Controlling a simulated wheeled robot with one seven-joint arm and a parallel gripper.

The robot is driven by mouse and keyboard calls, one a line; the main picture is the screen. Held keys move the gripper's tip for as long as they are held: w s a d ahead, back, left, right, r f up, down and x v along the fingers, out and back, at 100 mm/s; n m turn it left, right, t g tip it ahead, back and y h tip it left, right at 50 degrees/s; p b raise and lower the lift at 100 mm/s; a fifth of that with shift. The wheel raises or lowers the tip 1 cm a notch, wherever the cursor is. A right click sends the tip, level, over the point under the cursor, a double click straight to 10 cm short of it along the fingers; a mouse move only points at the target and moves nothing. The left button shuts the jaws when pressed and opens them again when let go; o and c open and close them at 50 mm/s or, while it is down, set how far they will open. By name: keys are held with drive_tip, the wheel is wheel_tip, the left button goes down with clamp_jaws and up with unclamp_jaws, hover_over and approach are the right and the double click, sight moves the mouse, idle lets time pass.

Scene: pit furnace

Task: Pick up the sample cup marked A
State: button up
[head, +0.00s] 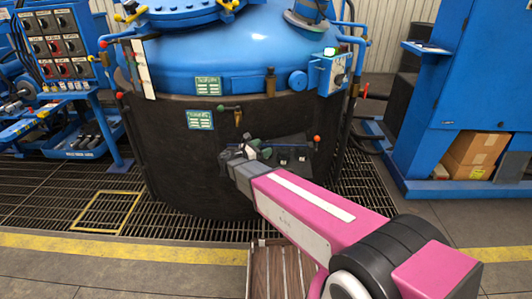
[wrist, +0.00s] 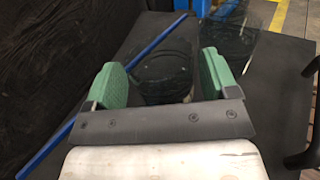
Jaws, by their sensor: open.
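My gripper (head: 258,150) is at the front of the dark furnace body, over a small black shelf (head: 292,148). In the wrist view its two green fingers (wrist: 164,78) stand wide apart. A dark, round, cup-like thing (wrist: 165,62) shows between and beyond the fingers; its lower part is hidden by the gripper. No letter can be read on it. In the head view, small dark cup-like things (head: 284,159) are on the shelf to the right of my gripper. I cannot tell which is marked A.
The blue-topped furnace vessel (head: 230,60) stands behind the shelf. A blue bar (wrist: 95,97) runs along the shelf's left side in the wrist view. A red-knobbed lever (head: 317,140) is at the right. A wooden slatted platform (head: 272,270) lies on the floor below my arm.

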drive_tip(key=shift+x, duration=1.1)
drive_tip(key=c, duration=0.7)
drive_tip(key=shift+r, duration=0.15)
